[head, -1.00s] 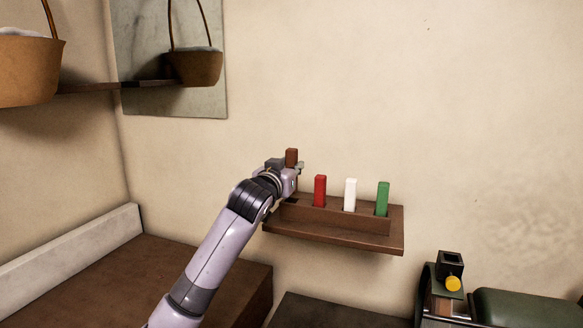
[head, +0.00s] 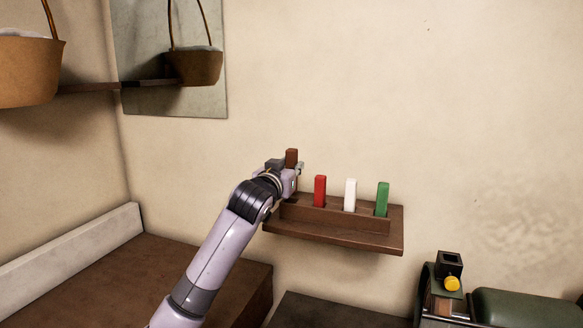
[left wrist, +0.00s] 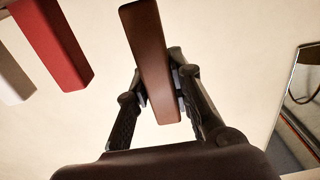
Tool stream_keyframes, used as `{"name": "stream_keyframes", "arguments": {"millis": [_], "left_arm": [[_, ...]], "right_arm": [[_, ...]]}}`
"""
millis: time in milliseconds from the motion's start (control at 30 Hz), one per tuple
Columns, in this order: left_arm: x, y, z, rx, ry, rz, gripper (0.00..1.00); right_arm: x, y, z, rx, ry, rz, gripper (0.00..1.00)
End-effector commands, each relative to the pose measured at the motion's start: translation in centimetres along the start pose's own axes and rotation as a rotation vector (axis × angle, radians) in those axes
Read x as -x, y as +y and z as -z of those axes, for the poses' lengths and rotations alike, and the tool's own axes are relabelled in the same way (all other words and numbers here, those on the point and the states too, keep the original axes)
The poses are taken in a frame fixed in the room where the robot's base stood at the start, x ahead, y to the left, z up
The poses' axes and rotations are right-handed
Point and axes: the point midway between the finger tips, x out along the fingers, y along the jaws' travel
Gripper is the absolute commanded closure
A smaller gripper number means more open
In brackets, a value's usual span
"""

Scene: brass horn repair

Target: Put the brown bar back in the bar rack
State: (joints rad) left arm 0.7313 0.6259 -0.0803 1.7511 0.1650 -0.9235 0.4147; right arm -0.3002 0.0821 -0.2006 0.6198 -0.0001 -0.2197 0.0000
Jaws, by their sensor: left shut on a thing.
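The brown bar (head: 292,157) stands roughly upright in my left gripper (head: 291,168), over the left end of the bar rack (head: 335,218). In the left wrist view the brown bar (left wrist: 152,60) is between the two fingers of my left gripper (left wrist: 162,88), which is shut on it. The rack is a dark wooden holder on a wall shelf. A red bar (head: 320,190), a white bar (head: 350,193) and a green bar (head: 382,198) stand in it. My gripper hides the rack's left end, so I cannot tell whether the brown bar touches it. My right gripper is not in view.
A basket (head: 28,72) hangs at the upper left, beside a mirror (head: 200,102) on the wall. A brown bench top (head: 150,285) lies below at the left. A green machine with a yellow knob (head: 452,284) stands at the lower right. The wall above the rack is clear.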

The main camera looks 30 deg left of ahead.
Motion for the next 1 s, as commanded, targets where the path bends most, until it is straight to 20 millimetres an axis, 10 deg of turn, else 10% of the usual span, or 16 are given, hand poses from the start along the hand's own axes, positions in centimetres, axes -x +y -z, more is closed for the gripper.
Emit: {"name": "stream_keyframes", "arguments": {"millis": [1000], "left_arm": [[0.00,-0.01,-0.52,0.000,0.001,0.000,1.00]], "right_arm": [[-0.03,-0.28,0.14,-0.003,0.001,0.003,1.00]]}}
